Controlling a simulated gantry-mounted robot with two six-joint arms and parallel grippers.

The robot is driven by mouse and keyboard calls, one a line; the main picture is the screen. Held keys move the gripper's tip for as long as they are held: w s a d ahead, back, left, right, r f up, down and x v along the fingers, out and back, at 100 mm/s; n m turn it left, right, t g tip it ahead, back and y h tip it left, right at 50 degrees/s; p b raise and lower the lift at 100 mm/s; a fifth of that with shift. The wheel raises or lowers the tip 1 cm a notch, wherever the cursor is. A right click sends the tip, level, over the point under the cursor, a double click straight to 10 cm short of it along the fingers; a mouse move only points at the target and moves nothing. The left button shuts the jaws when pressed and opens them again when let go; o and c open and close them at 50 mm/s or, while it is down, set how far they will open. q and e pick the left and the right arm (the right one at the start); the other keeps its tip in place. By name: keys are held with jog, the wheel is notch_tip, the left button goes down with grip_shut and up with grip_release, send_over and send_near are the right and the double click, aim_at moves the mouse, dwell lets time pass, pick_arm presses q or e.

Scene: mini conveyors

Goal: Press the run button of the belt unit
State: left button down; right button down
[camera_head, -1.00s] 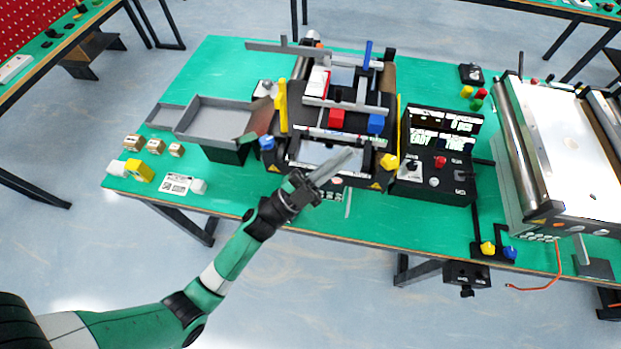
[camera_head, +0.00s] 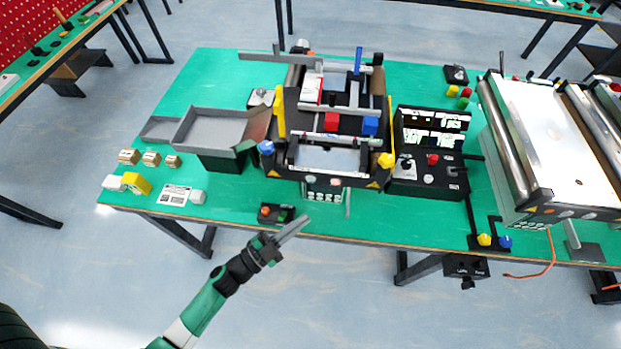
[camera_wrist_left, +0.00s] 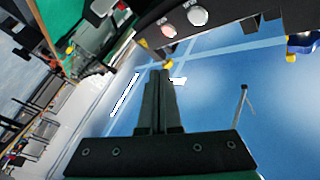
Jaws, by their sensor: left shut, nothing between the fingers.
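The belt unit (camera_head: 330,165) stands mid-table in the head view, with a light belt surface between dark side frames. Two small round buttons (camera_head: 323,182) sit on its front face. My right gripper is not in view.
A small box with red and green buttons (camera_head: 277,214) is at the table's front edge. A control box with display (camera_head: 430,175) stands right of the unit. A grey tray (camera_head: 207,130), small boxes (camera_head: 151,159) and a yellow block (camera_head: 136,183) are left. A larger roller conveyor (camera_head: 545,140) is right.

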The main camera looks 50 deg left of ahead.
aim_at(311, 179)
pick_arm(q)
jog(key=w+a, duration=0.5)
jog(key=w, duration=0.1)
jog(key=shift+w+a+b, duration=0.3)
jog(key=shift+w+b, duration=0.05)
jog(key=shift+b, duration=0.1)
dwell(1.8)
jog(key=shift+w+a, duration=0.3)
jog(key=shift+w, duration=0.05)
